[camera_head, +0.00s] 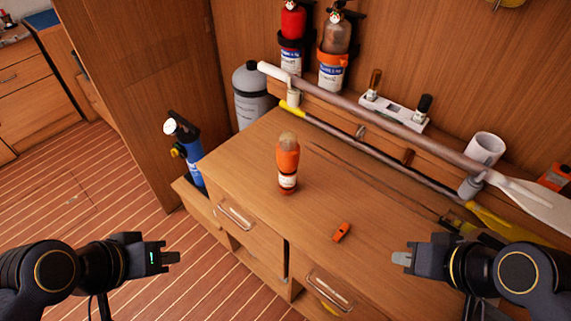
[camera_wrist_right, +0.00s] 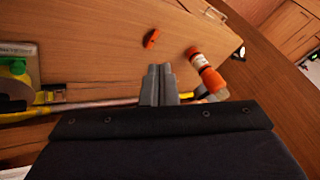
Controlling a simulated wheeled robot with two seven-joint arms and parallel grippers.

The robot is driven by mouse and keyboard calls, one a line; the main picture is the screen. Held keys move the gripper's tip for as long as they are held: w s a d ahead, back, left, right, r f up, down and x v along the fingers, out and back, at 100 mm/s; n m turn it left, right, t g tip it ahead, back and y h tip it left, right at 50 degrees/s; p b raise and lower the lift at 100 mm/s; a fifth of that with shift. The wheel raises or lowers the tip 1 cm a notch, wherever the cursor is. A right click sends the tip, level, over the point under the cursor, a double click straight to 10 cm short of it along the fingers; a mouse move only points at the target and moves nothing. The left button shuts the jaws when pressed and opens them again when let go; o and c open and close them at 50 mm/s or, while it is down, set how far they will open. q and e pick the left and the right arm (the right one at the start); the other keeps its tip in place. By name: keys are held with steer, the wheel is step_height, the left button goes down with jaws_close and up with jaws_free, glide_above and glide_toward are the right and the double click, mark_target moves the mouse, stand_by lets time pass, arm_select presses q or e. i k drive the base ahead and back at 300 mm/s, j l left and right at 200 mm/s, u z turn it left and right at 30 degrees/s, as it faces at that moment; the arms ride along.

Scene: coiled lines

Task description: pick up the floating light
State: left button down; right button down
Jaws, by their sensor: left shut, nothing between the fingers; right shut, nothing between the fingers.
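The floating light (camera_head: 287,161) looks like an orange cylinder with a pale dome top and a white label. It stands upright on the wooden counter, and it also shows in the right wrist view (camera_wrist_right: 208,72). My left gripper (camera_head: 176,258) is shut and empty, left of the counter's drawer front and apart from the light. My right gripper (camera_head: 396,258) is shut and empty, to the right of and nearer than the light. Its shut fingers show in the right wrist view (camera_wrist_right: 158,70), left of the light and not touching it.
A small orange object (camera_head: 341,232) lies on the counter (camera_head: 250,165) between the light and my right gripper. A paddle and pole (camera_head: 375,118) run along the back. A white mug (camera_head: 484,149) stands at the right. Two fire extinguishers (camera_head: 333,60) hang on the wall.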

mark_target(288, 149)
steer(key=i+j, duration=0.1)
steer(key=j, duration=0.3)
steer(key=i+j+z, duration=0.1)
steer(key=j, duration=0.35)
steer(key=i+j, duration=0.15)
steer(key=j, duration=0.25)
steer(key=i+j+z, duration=0.1)
steer(key=j, duration=0.35)
steer(key=z, duration=1.7)
